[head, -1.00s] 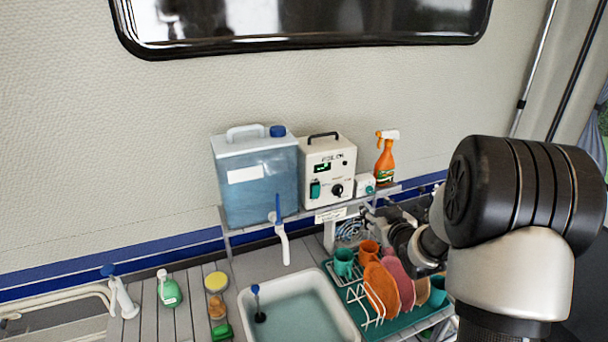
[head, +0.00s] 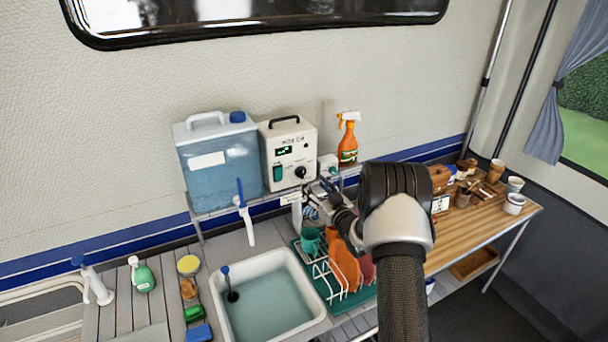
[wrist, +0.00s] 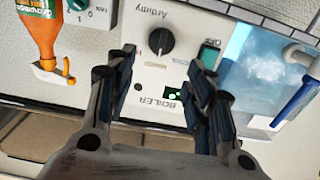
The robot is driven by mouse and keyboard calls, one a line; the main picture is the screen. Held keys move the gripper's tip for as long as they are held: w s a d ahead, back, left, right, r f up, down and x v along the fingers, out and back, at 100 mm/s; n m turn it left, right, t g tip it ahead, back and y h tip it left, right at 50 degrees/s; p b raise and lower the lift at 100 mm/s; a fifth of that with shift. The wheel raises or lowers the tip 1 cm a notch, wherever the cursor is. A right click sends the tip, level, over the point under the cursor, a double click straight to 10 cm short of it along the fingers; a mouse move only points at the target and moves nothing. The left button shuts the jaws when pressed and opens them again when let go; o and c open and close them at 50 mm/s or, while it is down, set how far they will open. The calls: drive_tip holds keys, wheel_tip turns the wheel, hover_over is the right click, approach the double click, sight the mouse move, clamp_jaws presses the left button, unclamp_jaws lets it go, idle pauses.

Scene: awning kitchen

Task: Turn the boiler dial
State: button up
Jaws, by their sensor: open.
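The boiler (head: 289,150) is a cream box with a black handle, standing on the shelf between the blue water tank and the orange spray bottle. Its round black dial (head: 300,172) is low on the front, right of a green switch (head: 278,173). In the wrist view, which is upside down, the dial (wrist: 160,41) appears between and just beyond the fingertips. My gripper (wrist: 163,62) is open and empty, with a finger on either side of the dial's line; I see no contact. In the head view my gripper (head: 326,190) is small, just below right of the dial.
The water tank (head: 218,165) with a blue-handled tap stands left of the boiler. The spray bottle (head: 348,142) and a small white box (head: 328,166) stand right. Below are a sink (head: 268,300) and a dish rack (head: 335,272). A wooden table (head: 480,220) is at right.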

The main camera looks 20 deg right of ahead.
sight(303, 172)
drive_tip(key=w, duration=0.8)
drive_tip(key=shift+w+a, duration=0.15)
drive_tip(key=shift+w, duration=0.05)
drive_tip(key=shift+c, duration=0.5)
drive_tip(key=c, duration=0.9)
drive_tip(key=shift+o, duration=0.2)
